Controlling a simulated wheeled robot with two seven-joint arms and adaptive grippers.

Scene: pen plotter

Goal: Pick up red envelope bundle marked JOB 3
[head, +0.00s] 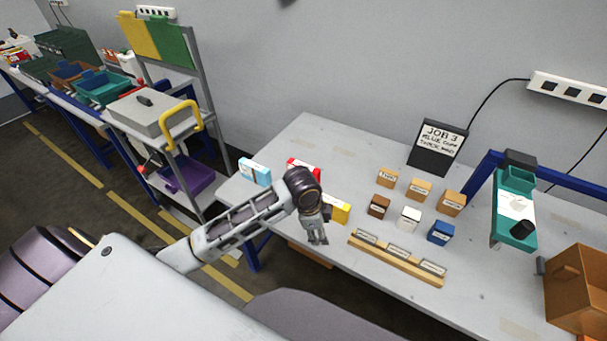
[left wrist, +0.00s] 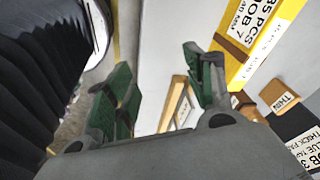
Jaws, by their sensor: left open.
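The red bundle (head: 300,163) stands near the back left of the grey table in the head view. My left wrist hides most of it, and I cannot read its label. A yellow bundle (head: 341,210) stands to its right, partly behind my gripper; in the left wrist view the yellow bundle (left wrist: 262,40) is marked JOB 7. A light blue bundle (head: 255,172) stands to the left. My left gripper (head: 317,237) points down over the front left of the table; in the left wrist view the gripper (left wrist: 160,82) is open and empty. The red bundle does not show there.
A black sign (head: 438,146) reading JOB 3 stands at the back. Several small labelled blocks (head: 411,217) and a wooden rack (head: 395,262) lie right of my gripper. A teal device (head: 515,210) and brown box (head: 580,290) are farther right. A shelf cart (head: 180,135) stands left.

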